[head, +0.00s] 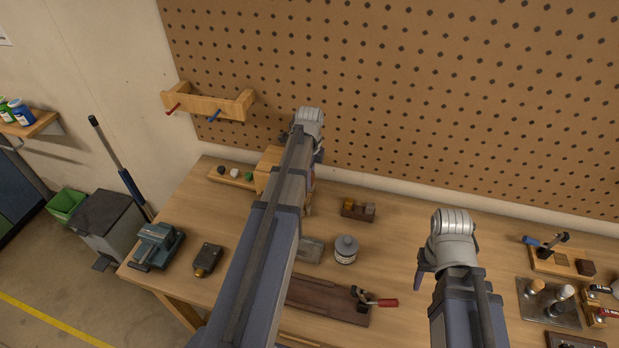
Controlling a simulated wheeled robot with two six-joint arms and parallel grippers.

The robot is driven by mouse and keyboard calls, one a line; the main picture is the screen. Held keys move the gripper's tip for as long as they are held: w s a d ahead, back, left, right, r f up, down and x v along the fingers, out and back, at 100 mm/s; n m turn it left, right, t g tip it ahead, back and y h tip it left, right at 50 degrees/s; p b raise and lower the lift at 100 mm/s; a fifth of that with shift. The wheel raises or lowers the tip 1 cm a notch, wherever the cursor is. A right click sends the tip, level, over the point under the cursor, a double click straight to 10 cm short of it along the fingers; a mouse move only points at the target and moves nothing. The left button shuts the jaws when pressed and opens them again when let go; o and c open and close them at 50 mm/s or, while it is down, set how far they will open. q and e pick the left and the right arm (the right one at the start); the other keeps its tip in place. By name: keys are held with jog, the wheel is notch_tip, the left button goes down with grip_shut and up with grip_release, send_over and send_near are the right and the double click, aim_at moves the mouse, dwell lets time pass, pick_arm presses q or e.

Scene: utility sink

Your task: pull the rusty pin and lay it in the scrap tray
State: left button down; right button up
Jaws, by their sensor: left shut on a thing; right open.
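My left arm reaches up the middle of the head view to a wooden block (268,165) at the back of the bench. My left gripper (316,157) is mostly hidden behind its own arm beside this block. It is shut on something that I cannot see. I cannot make out the rusty pin. My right gripper (424,277) is open over the bench at the right, partly hidden by its wrist. A small grey plate or tray (310,250) lies partly behind the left arm; I cannot tell whether it is the scrap tray.
On the workbench (390,240) stand a grey jar (346,250), a small brown block (358,209), a red-handled clamp (372,299) on a brown board, and a vise (157,246). Tools crowd the right end. The pegboard (400,90) rises behind, with a wooden rack (208,103).

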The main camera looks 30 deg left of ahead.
pick_arm(q)
notch_tip(320, 180, up, 10)
jog(key=p, duration=0.9)
jog(key=shift+p, duration=0.4)
pick_arm(e)
notch_tip(320, 180, up, 10)
pick_arm(q)
jog(key=shift+f, duration=0.1)
pick_arm(e)
jog(key=shift+f, duration=0.15)
